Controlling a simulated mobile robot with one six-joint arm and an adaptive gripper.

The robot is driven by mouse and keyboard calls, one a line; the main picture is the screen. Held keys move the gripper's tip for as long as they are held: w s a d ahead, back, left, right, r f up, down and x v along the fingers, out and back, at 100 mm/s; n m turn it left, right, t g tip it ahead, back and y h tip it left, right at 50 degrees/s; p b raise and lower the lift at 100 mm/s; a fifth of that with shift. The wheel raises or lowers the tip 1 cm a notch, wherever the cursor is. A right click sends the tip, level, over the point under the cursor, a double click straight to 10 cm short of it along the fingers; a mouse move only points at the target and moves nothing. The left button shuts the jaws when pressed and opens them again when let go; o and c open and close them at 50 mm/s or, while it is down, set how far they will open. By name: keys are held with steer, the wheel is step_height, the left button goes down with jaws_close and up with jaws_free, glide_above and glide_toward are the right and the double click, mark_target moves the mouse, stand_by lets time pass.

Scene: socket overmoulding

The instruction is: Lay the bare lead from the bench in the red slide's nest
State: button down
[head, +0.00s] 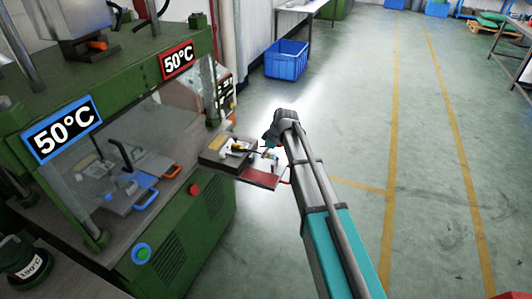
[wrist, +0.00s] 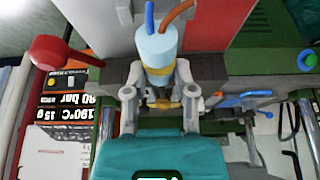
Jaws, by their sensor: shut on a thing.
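My gripper (wrist: 161,95) is shut on the bare lead (wrist: 158,48), a pale blue sleeve with one blue and one brown wire. In the wrist view it is held between the two grey fingers, with brass-coloured metal below it. A red plate (wrist: 210,22), which looks like part of the red slide, lies behind the lead. In the head view my gripper (head: 271,139) is at the slide's outer end, beside the red plate (head: 260,178) and a dark block (head: 214,152). The nest itself is hidden or too small to make out; I cannot tell whether the lead touches it.
The green press (head: 190,232) fills the left, with a blue 50°C sign (head: 62,130) and a red one (head: 177,61). Blue and orange handles (head: 146,197) show inside it. A red knob (wrist: 52,50) is left of my gripper.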

steer(key=shift+f+b, duration=0.4)
steer(key=shift+f, duration=0.15)
stand_by(0.4)
steer(key=shift+c, duration=1.8)
jaws_free()
step_height(320, 180, up, 8)
steer(key=p, duration=0.8)
steer(key=shift+r, duration=0.15)
steer(key=s+d+m+h, duration=0.2)
steer(key=s+d+m, duration=0.5)
steer(key=s+d, duration=0.3)
steer(key=s+d+f+m+g+h, duration=0.1)
steer(key=s+d+m, duration=0.6)
steer(key=s, duration=0.9)
steer(key=d+h, duration=0.1)
steer(key=d, duration=0.2)
steer(key=shift+d+f+g, duration=0.2)
steer(key=shift+d+g, duration=0.1)
steer(key=shift+d, duration=0.1)
